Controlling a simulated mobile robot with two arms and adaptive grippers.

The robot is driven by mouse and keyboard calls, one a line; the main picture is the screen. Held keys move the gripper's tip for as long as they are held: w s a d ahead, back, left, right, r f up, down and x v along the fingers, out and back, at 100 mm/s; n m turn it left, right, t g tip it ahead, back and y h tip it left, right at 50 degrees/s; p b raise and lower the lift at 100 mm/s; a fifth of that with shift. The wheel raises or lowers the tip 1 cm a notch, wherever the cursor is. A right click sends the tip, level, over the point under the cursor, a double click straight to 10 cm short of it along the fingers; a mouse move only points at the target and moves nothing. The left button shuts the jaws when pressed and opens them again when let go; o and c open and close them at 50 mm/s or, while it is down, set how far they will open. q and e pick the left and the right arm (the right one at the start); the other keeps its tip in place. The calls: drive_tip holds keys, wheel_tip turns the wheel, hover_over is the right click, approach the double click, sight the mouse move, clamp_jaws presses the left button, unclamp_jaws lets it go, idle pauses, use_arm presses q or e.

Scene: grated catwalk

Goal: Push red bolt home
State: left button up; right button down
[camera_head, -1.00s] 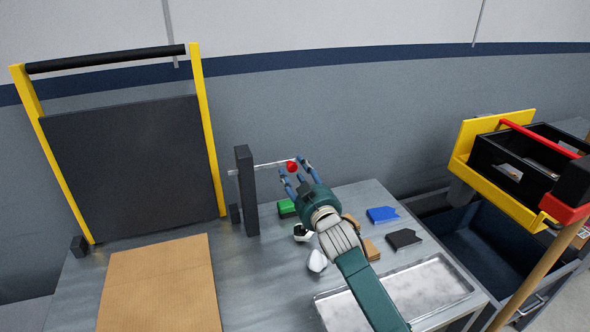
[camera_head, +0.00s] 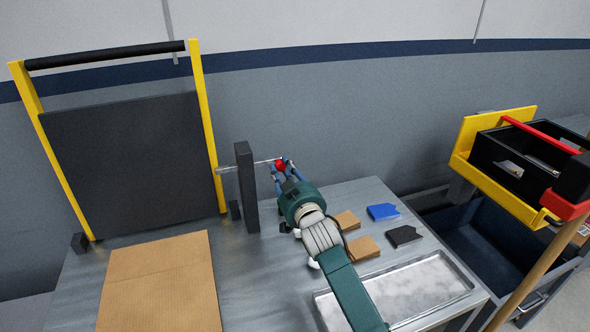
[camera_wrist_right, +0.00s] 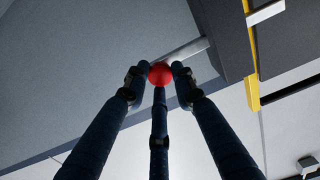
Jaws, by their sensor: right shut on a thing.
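The red bolt shows as a thin metal rod with a red ball knob (camera_head: 281,165) at its right end. The rod (camera_head: 262,162) runs through the upper part of a dark upright post (camera_head: 246,188), and its tip sticks out on the post's left side toward the yellow frame. My right gripper (camera_head: 283,168) is shut on the red knob, right of the post. The right wrist view shows the knob (camera_wrist_right: 160,74) between the fingertips, with the rod (camera_wrist_right: 185,53) leading to the dark post (camera_wrist_right: 222,38). My left gripper is not in view.
A yellow frame with a black panel (camera_head: 130,165) stands left of the post. Cardboard (camera_head: 160,290) lies in front of it. Blue (camera_head: 382,211), black (camera_head: 403,236) and tan pieces lie right of my arm, behind a metal tray (camera_head: 425,290). A black tote (camera_head: 520,160) stands at right.

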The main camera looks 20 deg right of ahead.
sight(264, 162)
drive_tip(key=a, duration=0.4)
drive_tip(key=shift+r, duration=0.2)
drive_tip(key=shift+d, duration=0.1)
drive_tip(key=c, duration=1.7)
unclamp_jaws()
drive_tip(key=shift+r, duration=0.1)
drive_tip(key=shift+o, duration=1.3)
drive_tip(key=shift+a, duration=0.2)
